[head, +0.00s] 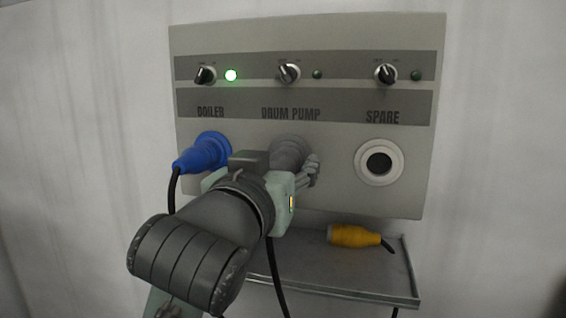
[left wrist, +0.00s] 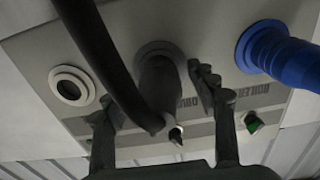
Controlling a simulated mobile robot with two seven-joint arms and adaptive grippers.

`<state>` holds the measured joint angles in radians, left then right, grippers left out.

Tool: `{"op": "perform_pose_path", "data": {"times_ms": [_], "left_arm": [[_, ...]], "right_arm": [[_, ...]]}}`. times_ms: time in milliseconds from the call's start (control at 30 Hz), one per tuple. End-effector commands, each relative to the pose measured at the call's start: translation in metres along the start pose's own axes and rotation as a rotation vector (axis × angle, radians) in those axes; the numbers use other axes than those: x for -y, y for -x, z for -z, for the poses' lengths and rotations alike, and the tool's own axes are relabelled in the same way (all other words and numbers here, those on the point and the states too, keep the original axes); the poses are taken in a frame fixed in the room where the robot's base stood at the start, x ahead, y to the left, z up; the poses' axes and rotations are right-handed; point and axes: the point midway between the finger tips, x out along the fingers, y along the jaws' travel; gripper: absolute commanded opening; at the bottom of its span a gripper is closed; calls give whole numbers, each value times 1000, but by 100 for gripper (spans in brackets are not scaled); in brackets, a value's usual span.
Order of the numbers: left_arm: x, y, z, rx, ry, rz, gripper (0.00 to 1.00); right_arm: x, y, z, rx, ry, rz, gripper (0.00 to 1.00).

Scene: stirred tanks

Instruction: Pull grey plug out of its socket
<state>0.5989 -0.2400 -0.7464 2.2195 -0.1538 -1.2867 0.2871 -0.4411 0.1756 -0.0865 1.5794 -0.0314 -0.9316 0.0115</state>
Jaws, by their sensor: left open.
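The grey plug (head: 287,150) sits in the socket under the DRUM PUMP label on the wall panel. My left gripper (head: 300,170) is in front of it and hides most of its body in the head view. In the left wrist view the grey plug (left wrist: 158,82) shows between the two fingers of my left gripper (left wrist: 158,95), which are apart, with gaps beside the plug. A black cable (left wrist: 98,55) hangs from the plug's end and crosses the wrist view. My right gripper is not in view.
A blue plug (head: 202,153) sits in the BOILER socket, left of my gripper. The SPARE socket (head: 380,162) is empty. A yellow plug (head: 354,236) lies on the metal shelf (head: 330,275) below. The BOILER lamp (head: 231,75) glows green; the other lamps are dark.

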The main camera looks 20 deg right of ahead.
Motion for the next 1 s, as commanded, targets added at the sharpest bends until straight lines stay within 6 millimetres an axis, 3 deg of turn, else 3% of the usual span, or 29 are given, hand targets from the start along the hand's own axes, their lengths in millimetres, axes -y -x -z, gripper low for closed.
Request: {"op": "perform_pose_path", "data": {"times_ms": [167, 633, 1000], "left_arm": [[0, 0, 0, 0, -1, 0, 58], [0, 0, 0, 0, 0, 0, 0], [0, 7, 0, -1, 0, 0, 0]], "right_arm": [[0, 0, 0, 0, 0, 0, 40], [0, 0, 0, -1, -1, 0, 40], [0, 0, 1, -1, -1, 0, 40]]}}
